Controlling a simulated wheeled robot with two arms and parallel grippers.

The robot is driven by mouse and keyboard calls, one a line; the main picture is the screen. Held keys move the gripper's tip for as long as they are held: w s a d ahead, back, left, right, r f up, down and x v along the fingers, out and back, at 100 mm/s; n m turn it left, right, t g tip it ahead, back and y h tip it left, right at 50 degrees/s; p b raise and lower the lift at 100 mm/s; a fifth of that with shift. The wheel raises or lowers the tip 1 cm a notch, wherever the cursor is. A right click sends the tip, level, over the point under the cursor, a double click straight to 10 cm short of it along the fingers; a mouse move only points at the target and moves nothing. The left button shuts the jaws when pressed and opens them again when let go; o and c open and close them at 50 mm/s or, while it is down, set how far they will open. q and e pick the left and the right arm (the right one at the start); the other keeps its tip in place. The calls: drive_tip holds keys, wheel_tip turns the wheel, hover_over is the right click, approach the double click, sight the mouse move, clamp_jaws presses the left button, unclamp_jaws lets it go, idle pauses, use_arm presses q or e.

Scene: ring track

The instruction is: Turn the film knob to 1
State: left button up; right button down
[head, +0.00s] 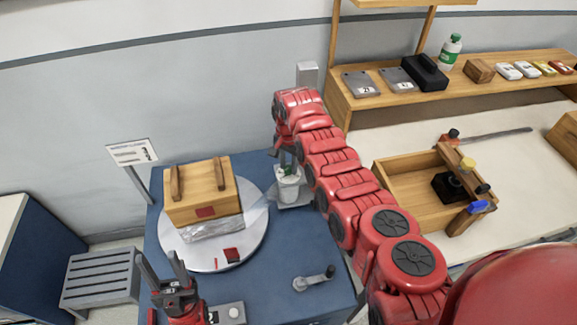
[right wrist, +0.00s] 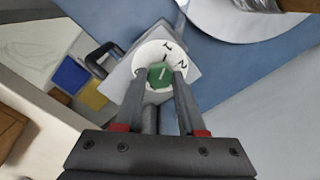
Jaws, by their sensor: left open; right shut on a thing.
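The film knob (right wrist: 160,76) has a green top with a pale line on it. It sits on a white round dial (right wrist: 150,52) with dark marks; the marks are tilted and hard to read, one looks like a 2. The line points roughly up, toward the upper marks. In the head view the white dial unit (head: 290,190) stands at the right of the turntable. My right gripper (right wrist: 160,84) is shut on the green knob, with a finger on either side. My left gripper (head: 162,266) is open and empty over the blue table's front left.
A small crank (head: 313,279) is at the table's front right. A wooden tray (head: 400,190) with tools stands on the right bench. A sign (head: 132,152) stands at the back left.

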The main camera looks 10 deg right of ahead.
drive_tip(key=shift+n, duration=0.3)
drive_tip(key=c, duration=0.5)
unclamp_jaws()
wheel_tip(320, 180, up, 8)
drive_tip(key=shift+w+r+b, duration=0.1)
drive_tip(key=shift+r+b, duration=0.15)
drive_tip(key=shift+b, duration=0.85)
wheel_tip(320, 180, up, 9)
hover_over(289, 167)
drive_tip(key=shift+a, duration=0.1)
drive_tip(key=shift+f, duration=0.1)
